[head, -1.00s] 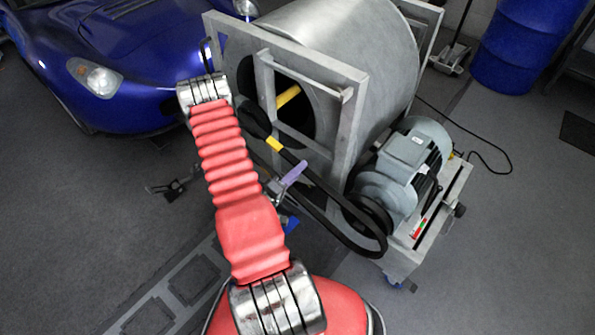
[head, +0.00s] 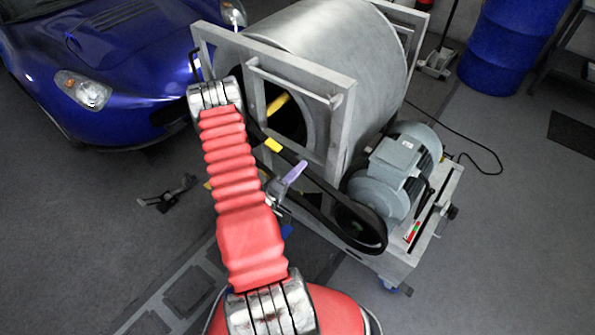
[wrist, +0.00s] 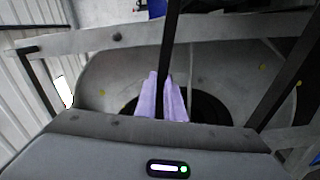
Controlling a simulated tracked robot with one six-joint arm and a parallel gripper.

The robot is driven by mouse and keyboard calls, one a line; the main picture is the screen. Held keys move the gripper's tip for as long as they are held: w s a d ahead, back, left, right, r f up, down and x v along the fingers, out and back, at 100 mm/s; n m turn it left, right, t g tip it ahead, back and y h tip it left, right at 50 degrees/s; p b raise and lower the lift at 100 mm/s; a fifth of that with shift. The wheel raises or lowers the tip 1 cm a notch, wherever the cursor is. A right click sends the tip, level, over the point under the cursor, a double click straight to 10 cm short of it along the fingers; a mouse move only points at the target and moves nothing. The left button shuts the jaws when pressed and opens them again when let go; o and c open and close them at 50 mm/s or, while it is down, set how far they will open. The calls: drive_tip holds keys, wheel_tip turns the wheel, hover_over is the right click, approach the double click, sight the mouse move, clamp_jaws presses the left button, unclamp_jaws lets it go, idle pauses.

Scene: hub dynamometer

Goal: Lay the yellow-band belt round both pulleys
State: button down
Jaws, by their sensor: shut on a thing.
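The black belt with its yellow band (head: 272,146) runs from behind my arm down to the right. Its lower loop (head: 376,244) hangs at the small dark pulley (head: 350,218) in front of the motor; I cannot tell whether it is seated in the groove. The belt's upper end, and any large pulley there, are hidden behind my arm in the head view. My gripper, with lavender fingers (head: 291,176), is below the yellow band. In the wrist view the fingers (wrist: 163,97) are shut on the black belt (wrist: 173,45), with a dark round part behind them.
A grey steel frame (head: 340,135) and large drum (head: 330,45) stand behind the belt. The grey motor (head: 395,170) sits on a wheeled cart at right. A blue car (head: 110,60) is at left, a blue barrel (head: 510,50) at back right. Floor at lower right is clear.

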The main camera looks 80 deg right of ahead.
drive_tip(key=shift+x, duration=1.6)
drive_tip(key=shift+f, duration=0.2)
drive_tip(key=c, duration=1.8)
unclamp_jaws()
drive_tip(key=shift+o, duration=0.6)
drive_tip(key=o, duration=0.3)
drive_tip(key=shift+w+a, duration=0.15)
